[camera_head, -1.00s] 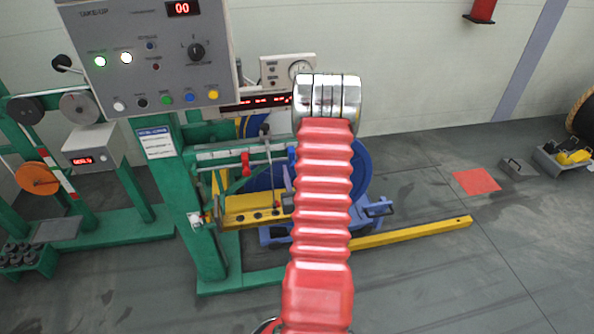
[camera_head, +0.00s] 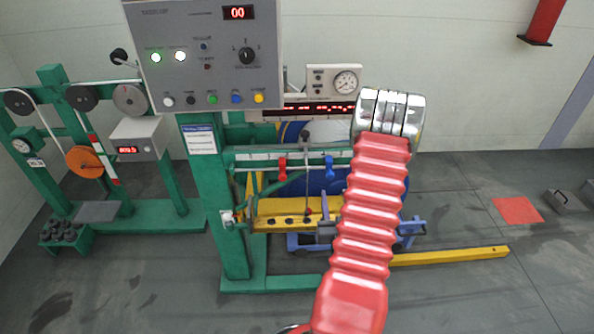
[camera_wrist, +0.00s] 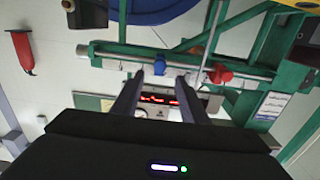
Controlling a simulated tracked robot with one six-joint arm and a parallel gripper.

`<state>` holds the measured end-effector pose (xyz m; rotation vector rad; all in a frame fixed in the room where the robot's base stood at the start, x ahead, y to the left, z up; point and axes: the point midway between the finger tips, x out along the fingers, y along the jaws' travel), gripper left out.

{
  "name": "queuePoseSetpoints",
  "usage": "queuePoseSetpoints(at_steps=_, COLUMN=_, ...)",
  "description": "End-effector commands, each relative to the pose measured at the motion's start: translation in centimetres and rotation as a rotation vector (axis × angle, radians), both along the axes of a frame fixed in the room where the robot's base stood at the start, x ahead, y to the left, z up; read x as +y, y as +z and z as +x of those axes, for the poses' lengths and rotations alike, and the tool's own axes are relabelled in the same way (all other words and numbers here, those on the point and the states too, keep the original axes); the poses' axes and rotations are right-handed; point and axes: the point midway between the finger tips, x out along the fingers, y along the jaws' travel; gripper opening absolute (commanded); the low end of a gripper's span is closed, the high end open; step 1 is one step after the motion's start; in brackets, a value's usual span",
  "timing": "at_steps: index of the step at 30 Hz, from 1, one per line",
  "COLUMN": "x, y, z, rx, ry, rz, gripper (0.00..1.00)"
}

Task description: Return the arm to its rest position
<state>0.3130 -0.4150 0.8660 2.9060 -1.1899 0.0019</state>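My arm, with a red ribbed sleeve (camera_head: 365,220) and a chrome end (camera_head: 388,118), reaches up in the head view in front of the take-up stand. My gripper is hidden behind it there. In the wrist view my gripper (camera_wrist: 160,76) has its two dark fingers apart, with nothing seen between them but the background stand and a red display (camera_wrist: 158,98). A blue handle (camera_wrist: 159,65) and a red handle (camera_wrist: 220,74) on the stand's rail show beyond the fingertips; contact is not seen.
The grey control panel (camera_head: 205,60) and green post (camera_head: 222,200) stand left of my arm. A blue reel (camera_head: 318,180) is behind it. A yellow bar (camera_head: 450,256) lies low at right. Floor around the red mat (camera_head: 517,210) is mostly clear.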

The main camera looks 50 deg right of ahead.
Motion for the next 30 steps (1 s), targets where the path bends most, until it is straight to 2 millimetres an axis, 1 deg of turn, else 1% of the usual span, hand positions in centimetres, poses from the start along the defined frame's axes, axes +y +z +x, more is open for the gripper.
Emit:
queuePoseSetpoints(at_steps=8, x=0.0, y=0.0, z=0.0, rx=0.0, ry=0.0, rz=0.001, gripper=0.4)
queuePoseSetpoints(at_steps=11, x=0.0, y=-0.5, z=0.0, rx=0.013, ry=0.002, rz=0.017, gripper=0.4)
queuePoseSetpoints(at_steps=13, x=0.1, y=-1.4, z=0.1, rx=0.037, ry=0.004, rz=0.042, gripper=0.4)
queuePoseSetpoints(at_steps=17, x=0.3, y=-4.3, z=-0.1, rx=0.116, ry=0.005, rz=0.126, gripper=0.4)
queuePoseSetpoints(at_steps=21, x=1.0, y=-8.4, z=-0.9, rx=0.233, ry=-0.001, rz=0.248, gripper=0.4)
queuePoseSetpoints(at_steps=24, x=1.5, y=-11.0, z=-1.7, rx=0.314, ry=-0.006, rz=0.333, gripper=0.4)
queuePoseSetpoints(at_steps=27, x=2.0, y=-12.8, z=-2.6, rx=0.387, ry=-0.015, rz=0.406, gripper=0.4)
queuePoseSetpoints(at_steps=30, x=2.5, y=-14.0, z=-3.3, rx=0.456, ry=-0.021, rz=0.469, gripper=0.4)
